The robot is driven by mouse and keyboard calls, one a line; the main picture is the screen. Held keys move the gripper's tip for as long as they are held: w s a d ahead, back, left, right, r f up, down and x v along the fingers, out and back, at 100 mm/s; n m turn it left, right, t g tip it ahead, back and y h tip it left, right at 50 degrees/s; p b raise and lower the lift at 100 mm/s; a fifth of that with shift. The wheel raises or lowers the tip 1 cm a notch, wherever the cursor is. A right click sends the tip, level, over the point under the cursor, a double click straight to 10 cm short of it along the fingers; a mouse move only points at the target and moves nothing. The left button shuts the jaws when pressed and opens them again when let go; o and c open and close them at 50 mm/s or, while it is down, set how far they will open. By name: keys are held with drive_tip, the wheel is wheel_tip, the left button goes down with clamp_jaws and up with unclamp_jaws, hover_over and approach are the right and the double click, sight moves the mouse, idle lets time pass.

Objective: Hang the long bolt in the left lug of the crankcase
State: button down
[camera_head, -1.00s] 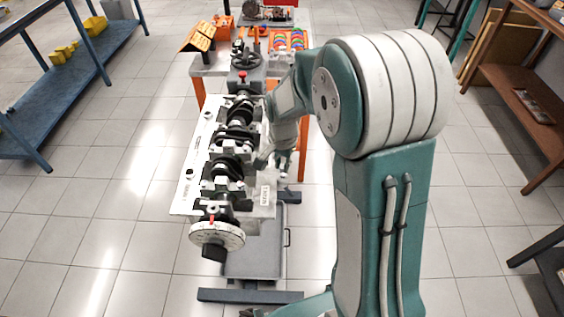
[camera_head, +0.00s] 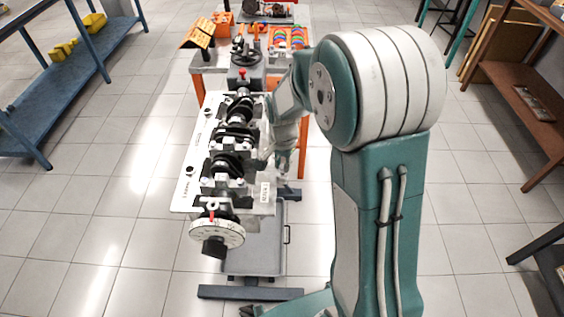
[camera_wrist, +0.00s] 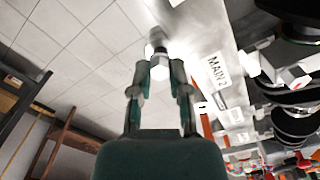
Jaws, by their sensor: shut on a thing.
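The crankcase (camera_head: 182,188) is a pale block with a dark crankshaft along its top, on a stand in the middle of the head view. Its side with a "MAIN 2" label (camera_wrist: 217,71) fills the right of the wrist view. My gripper (camera_head: 281,160) is beside the crankcase's right side in the head view. In the wrist view its fingers (camera_wrist: 159,76) are shut on a short-looking metal piece with a dark end, apparently the long bolt (camera_wrist: 156,40), seen nearly end-on. It appears apart from the crankcase. I cannot make out the left lug.
A white dial (camera_head: 217,233) sits at the crankshaft's near end. A table (camera_head: 213,64) with orange bins and coloured rings stands behind. A blue shelf (camera_head: 60,100) is at left and a brown shelf (camera_head: 520,95) at right.

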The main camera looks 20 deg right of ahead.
drive_tip(key=shift+f, duration=0.9)
idle(0.5)
drive_tip(key=c, duration=0.8)
unclamp_jaws()
drive_tip(key=shift+c, duration=0.2)
drive_tip(key=shift+r, duration=1.5)
drive_tip(key=o, duration=0.6)
drive_tip(key=shift+c, duration=0.2)
wheel_tip(320, 180, up, 12)
